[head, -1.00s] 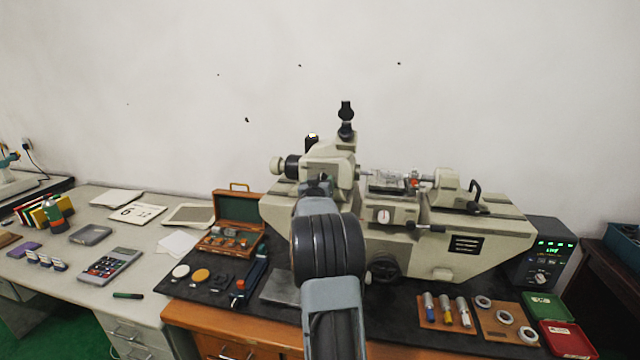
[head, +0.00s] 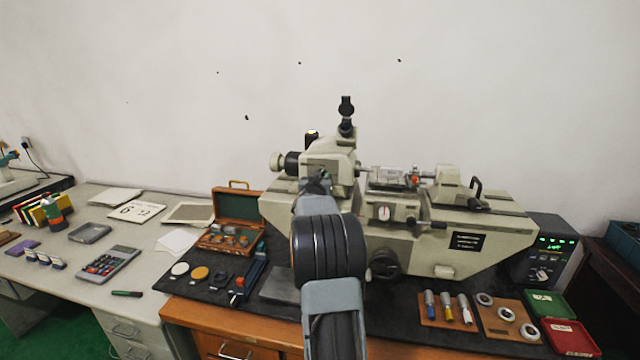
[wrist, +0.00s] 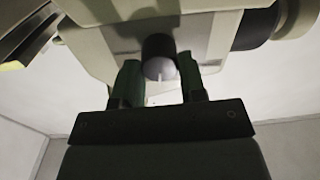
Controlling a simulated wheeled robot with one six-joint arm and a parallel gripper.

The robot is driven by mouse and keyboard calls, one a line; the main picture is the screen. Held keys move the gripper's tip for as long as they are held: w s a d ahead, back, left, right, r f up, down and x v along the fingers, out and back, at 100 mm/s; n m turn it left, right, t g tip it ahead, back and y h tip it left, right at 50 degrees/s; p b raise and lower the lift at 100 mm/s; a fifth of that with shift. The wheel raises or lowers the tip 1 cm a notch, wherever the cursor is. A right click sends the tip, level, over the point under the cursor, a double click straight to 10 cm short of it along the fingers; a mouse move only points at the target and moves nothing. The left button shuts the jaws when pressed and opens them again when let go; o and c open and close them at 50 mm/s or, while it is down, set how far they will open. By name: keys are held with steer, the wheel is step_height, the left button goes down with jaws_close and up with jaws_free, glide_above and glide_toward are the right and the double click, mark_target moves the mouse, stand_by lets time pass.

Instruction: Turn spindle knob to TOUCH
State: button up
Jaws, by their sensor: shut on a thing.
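A dark round knob (wrist: 158,58) with a white pointer line sits under the pale machine body in the wrist view. I take it to be the spindle knob; its line points downward in that picture. My gripper (wrist: 160,78) has one dark green finger on each side of the knob and is shut on it. No label for TOUCH is readable. In the head view my arm covers most of the knob, and my gripper (head: 319,184) shows only in part at the front of the measuring machine's head (head: 330,155).
The long beige measuring machine (head: 490,235) stands on a black mat. A wooden case (head: 240,205) is open at left. A control box (head: 548,250) with a green display stands at right. Ring boards and green and red trays (head: 570,337) lie in front of it.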

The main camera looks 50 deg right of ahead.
steer(key=m+b, duration=0.3)
steer(key=shift+f+m, duration=0.2)
steer(key=shift+m, duration=0.1)
steer(key=m+b, duration=0.3)
steer(key=m, duration=0.1)
steer(key=shift+m, duration=0.3)
steer(key=m+b, duration=0.2)
steer(key=m, duration=0.2)
steer(key=shift+b, duration=0.4)
steer(key=shift+r+m+h+b, duration=0.15)
steer(key=shift+m+b, duration=0.25)
steer(key=shift+m, duration=0.7)
steer(key=shift+m+h+b, duration=0.15)
steer(key=shift+m+b, duration=0.25)
steer(key=shift+m, duration=1)
steer(key=o, duration=0.9)
steer(key=shift+o, duration=0.2)
steer(key=b+v, duration=0.2)
steer(key=v, duration=1.1)
steer(key=shift+a+b, duration=0.35)
steer(key=shift+a, duration=0.05)
steer(key=shift+s, duration=0.1)
